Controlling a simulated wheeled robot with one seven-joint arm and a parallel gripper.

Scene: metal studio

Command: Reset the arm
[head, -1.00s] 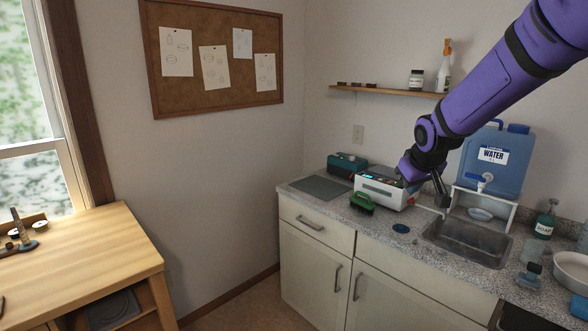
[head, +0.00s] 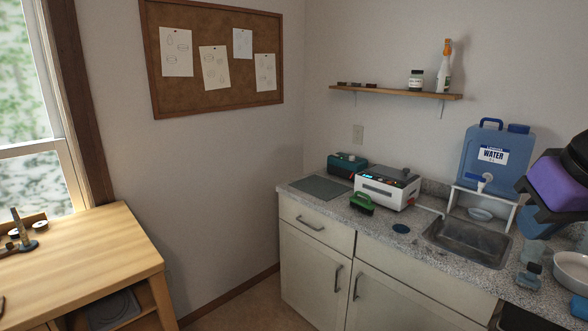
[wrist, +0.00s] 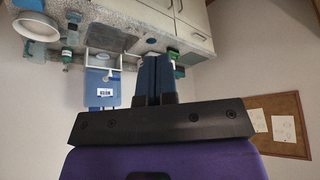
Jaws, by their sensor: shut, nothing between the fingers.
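My purple arm (head: 560,184) shows at the right edge of the head view, in front of the right end of the counter. The wrist view shows the room upside down, with the counter along the top and my fingers apart from everything.
The counter (head: 420,248) holds a white device (head: 386,188), a green-handled brush (head: 362,203), a sink (head: 468,243) and a blue water jug (head: 496,160). A shelf (head: 395,91) hangs above. A wooden table (head: 75,250) stands at left. The floor between is clear.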

